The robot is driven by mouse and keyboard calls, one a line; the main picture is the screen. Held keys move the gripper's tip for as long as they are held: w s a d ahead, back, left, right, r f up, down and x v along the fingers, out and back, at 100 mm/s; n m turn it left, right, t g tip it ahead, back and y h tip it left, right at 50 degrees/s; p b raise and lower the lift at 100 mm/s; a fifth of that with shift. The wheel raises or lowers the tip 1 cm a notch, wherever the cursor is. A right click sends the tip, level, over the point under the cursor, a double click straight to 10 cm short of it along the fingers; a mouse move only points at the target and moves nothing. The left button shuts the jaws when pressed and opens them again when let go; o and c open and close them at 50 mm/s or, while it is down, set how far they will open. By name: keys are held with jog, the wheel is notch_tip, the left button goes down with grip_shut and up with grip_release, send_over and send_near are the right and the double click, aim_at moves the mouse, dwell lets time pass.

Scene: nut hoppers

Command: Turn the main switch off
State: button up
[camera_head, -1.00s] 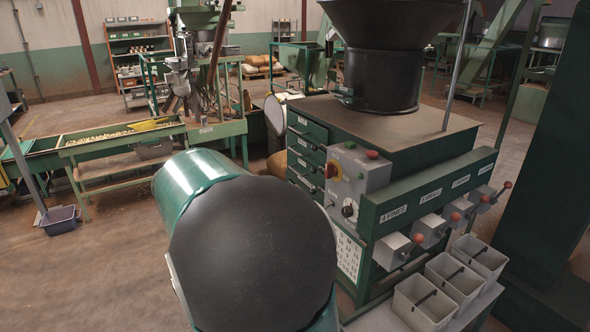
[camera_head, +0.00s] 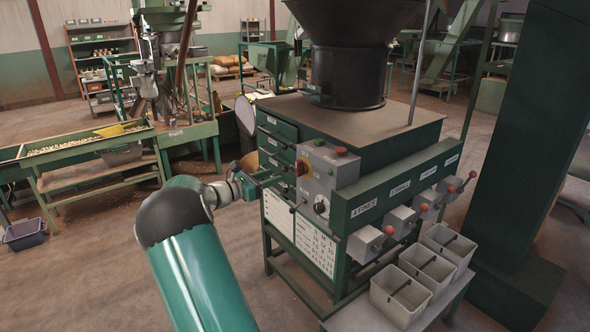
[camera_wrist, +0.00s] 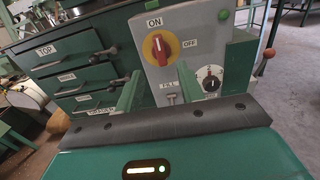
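The main switch is a red rotary knob on a yellow disc (camera_wrist: 160,48), on the grey control box (camera_wrist: 205,48). An "ON" label sits above it and an "OFF" label to its right. The knob's handle stands about upright, toward "ON". In the head view the switch (camera_head: 301,168) shows at the box's left side. My gripper (camera_head: 277,180) is just left of the switch there. In the wrist view my gripper (camera_wrist: 160,68) is open and empty, its two green fingers either side of and below the knob. I cannot tell the remaining gap; no contact shows.
A black selector dial (camera_wrist: 210,78) and a "FILL" toggle (camera_wrist: 170,98) are lower on the box. Drawers (camera_wrist: 72,68) lie to its left. A red-knobbed lever (camera_wrist: 268,54) is at right. Grey bins (camera_head: 398,296) stand in front of the machine.

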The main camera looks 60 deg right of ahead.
aim_at(296, 168)
jog(key=x, duration=1)
jog(key=shift+w, duration=0.1)
jog(key=shift+c, duration=0.2)
grip_shut()
